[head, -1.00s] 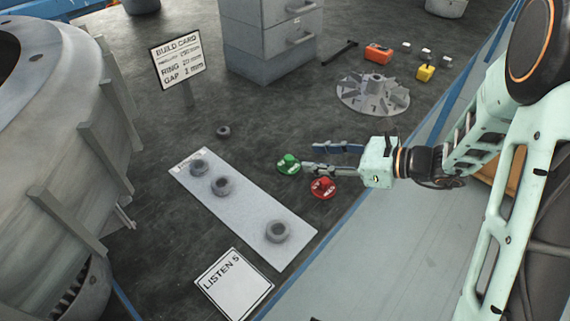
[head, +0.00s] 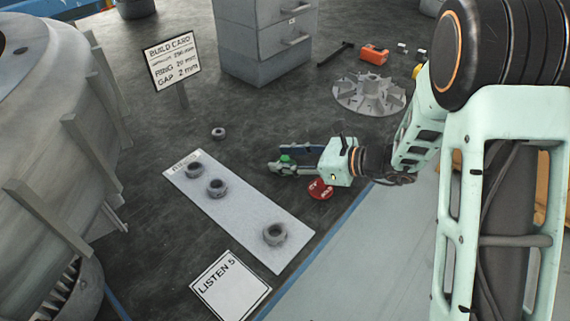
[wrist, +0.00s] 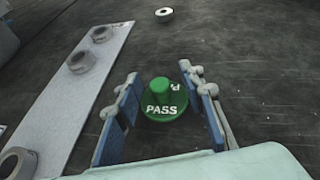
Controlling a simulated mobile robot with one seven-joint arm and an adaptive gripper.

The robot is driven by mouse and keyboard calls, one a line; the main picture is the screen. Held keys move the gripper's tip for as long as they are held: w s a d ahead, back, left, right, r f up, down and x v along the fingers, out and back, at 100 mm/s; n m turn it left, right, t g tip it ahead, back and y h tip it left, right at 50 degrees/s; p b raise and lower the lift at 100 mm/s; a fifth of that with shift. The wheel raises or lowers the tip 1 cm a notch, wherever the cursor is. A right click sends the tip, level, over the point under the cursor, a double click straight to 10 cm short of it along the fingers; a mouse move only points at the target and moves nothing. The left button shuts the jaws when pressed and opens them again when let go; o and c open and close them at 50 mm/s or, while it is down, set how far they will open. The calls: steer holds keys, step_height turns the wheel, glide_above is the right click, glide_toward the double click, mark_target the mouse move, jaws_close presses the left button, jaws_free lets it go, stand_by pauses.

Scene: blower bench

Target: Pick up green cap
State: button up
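The green cap (wrist: 163,98), marked PASS with a raised round knob, sits on the dark bench in the wrist view. My gripper (wrist: 161,97) is open, with one blue-padded finger on each side of the cap. Small gaps seem to show between the cap and the fingers. In the head view my gripper (head: 281,160) is low over the bench, and its fingers hide most of the green cap (head: 286,159).
A red cap (head: 320,189) lies just beside my gripper. A pale plate (head: 240,213) with several grey rings, a loose ring (head: 218,133) and a LISTEN 5 card (head: 230,285) are nearby. A finned wheel (head: 369,94) stands behind.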

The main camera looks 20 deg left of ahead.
jaws_close()
